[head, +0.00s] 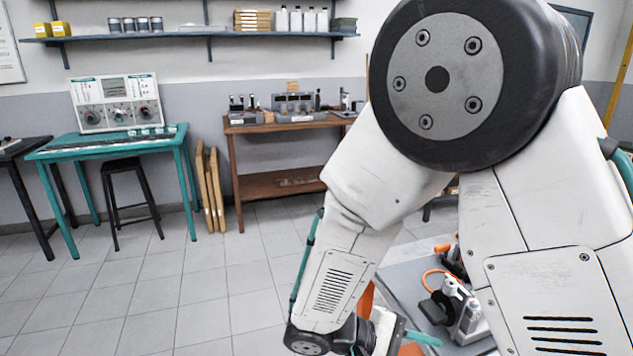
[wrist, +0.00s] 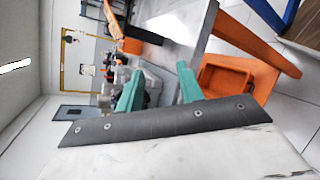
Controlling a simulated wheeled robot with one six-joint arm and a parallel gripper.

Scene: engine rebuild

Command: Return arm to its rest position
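My arm fills the right half of the head view, folded at a large dark joint, with its forearm hanging down toward the lower middle. My gripper is partly seen at the bottom of the head view, where a teal finger shows beside a grey worktop (head: 400,268). In the wrist view my gripper (wrist: 160,88) has its two teal fingers clearly apart. I see nothing held between them. The wrist view is tilted on its side.
A device with an orange cable (head: 462,308) is on the worktop, close to my arm. An orange bin (wrist: 225,82) shows beside the bench in the wrist view. A teal table (head: 105,143), black stool (head: 130,168) and wooden bench (head: 285,125) stand farther back. Left floor is clear.

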